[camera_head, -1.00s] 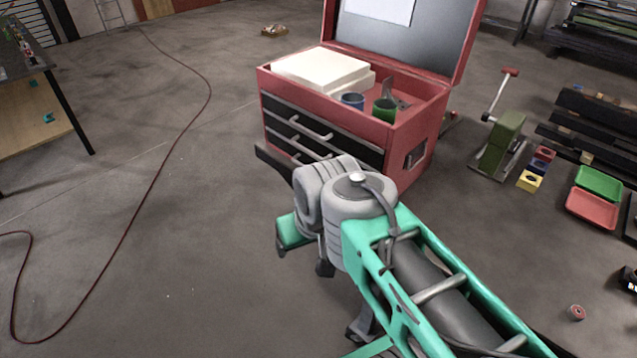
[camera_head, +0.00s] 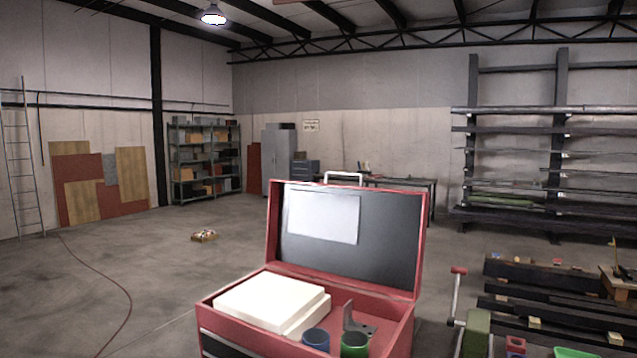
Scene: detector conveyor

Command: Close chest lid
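The red chest (camera_head: 230,330) stands at the bottom middle of the head view, its lower part cut off by the frame. Its lid (camera_head: 390,243) is open and stands up at the back, with a dark inner face, a white sheet (camera_head: 323,217) on it and a pale handle (camera_head: 343,178) at its top edge. Inside the chest lie white blocks (camera_head: 272,299), a blue cup (camera_head: 316,339), a green cup (camera_head: 354,345) and a grey bracket (camera_head: 356,321). My gripper and arm are out of the frame.
Dark beams (camera_head: 545,288) and a green-and-red stand (camera_head: 476,330) are to the right of the chest. A red cable (camera_head: 118,285) runs over the floor at left. A small box (camera_head: 204,236) lies farther back. The floor left of the chest is mostly clear.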

